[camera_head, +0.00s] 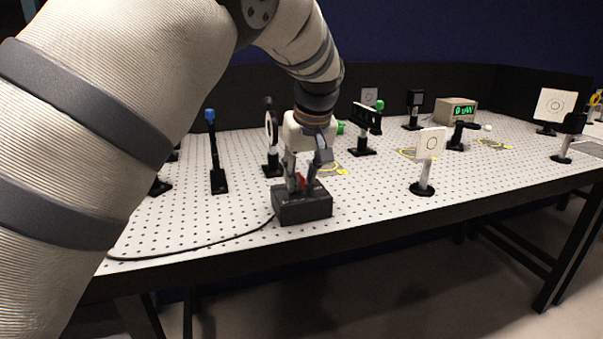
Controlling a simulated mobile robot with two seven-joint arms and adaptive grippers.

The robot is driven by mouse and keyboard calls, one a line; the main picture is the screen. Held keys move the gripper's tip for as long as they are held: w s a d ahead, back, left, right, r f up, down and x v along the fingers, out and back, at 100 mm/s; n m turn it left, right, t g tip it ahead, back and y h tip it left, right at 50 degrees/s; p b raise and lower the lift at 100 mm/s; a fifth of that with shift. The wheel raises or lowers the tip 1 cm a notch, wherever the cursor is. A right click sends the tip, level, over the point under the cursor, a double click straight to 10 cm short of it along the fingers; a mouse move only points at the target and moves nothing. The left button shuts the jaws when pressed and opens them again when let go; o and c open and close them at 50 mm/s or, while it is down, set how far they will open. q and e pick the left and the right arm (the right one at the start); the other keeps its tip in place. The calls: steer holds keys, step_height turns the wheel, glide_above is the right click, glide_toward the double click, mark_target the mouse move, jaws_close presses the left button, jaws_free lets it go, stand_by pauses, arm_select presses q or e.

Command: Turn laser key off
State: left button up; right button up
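A dark box (302,205), which looks like the laser's key box, sits at the front edge of the perforated table. A small red part (301,181), likely the key, shows on its top. My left gripper (302,184) points down at the box, with one finger on either side of the red part. I cannot tell whether the fingers touch or grip it. The fingers partly hide the red part, and its turn angle is not clear. A meter (456,109) at the back shows a green reading that looks like 0 uW. My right gripper is not in view.
The white perforated table (370,205) holds several optics posts, including one with a blue top (214,150) and a white target card (431,143). A black cable (190,248) runs left from the box. Dark low walls (400,85) stand behind. The table's front right is clear.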

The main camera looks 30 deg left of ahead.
arm_select(q)
steer(key=shift+r, duration=0.1)
steer(key=v, duration=1.1)
steer(key=shift+d+r, duration=0.2)
steer(key=shift+r, duration=0.15)
steer(key=shift+s, duration=0.15)
